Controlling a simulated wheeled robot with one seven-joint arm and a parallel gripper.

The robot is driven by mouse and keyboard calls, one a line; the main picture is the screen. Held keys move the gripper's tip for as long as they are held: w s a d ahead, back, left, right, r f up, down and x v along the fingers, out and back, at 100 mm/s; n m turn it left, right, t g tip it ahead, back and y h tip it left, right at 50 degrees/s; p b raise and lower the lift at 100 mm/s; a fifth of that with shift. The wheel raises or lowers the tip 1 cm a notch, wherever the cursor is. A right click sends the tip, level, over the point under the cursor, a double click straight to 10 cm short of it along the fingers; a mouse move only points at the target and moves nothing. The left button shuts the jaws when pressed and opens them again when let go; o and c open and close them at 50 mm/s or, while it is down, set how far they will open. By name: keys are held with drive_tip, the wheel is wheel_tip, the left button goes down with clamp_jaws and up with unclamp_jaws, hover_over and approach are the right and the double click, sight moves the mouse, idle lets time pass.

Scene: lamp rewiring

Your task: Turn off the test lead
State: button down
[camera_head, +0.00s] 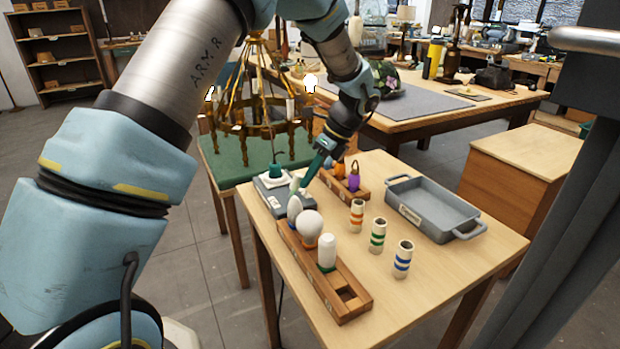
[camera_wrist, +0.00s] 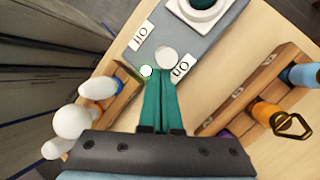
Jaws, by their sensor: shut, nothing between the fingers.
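The grey test lead box (camera_head: 270,201) sits on the near wooden table, with a white socket and a dark green piece on top. My gripper (camera_head: 299,187) points down at the box's near end. Its teal fingers (camera_wrist: 161,78) are shut and empty, with the tips right beside the knob and light; whether they touch the knob I cannot tell.
A wooden rack (camera_head: 335,297) with white bulbs stands in front of the box. Striped cylinders (camera_head: 377,236) and a grey tray (camera_head: 432,207) are to the right. A brass chandelier (camera_head: 262,128) stands behind.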

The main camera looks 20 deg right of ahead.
drive_tip(key=shift+a+r+h, duration=0.3)
drive_tip(key=shift+a+h, duration=0.25)
drive_tip(key=shift+h, duration=0.25)
drive_tip(key=shift+s+a+r+h, duration=0.1)
drive_tip(key=shift+a+r+h, duration=0.05)
drive_tip(key=shift+a+h, duration=0.55)
drive_tip(key=shift+a+r+n+h, duration=0.15)
drive_tip(key=shift+a+h, duration=0.25)
drive_tip(key=shift+h, duration=0.3)
drive_tip(key=shift+a+n+h, duration=0.15)
drive_tip(key=shift+a+h, duration=0.2)
drive_tip(key=shift+h, duration=0.35)
drive_tip(key=shift+s+a, duration=0.1)
drive_tip(key=shift+a, duration=0.1)
idle(0.6)
drive_tip(key=shift+r+p, duration=0.8)
drive_tip(key=shift+p, duration=0.05)
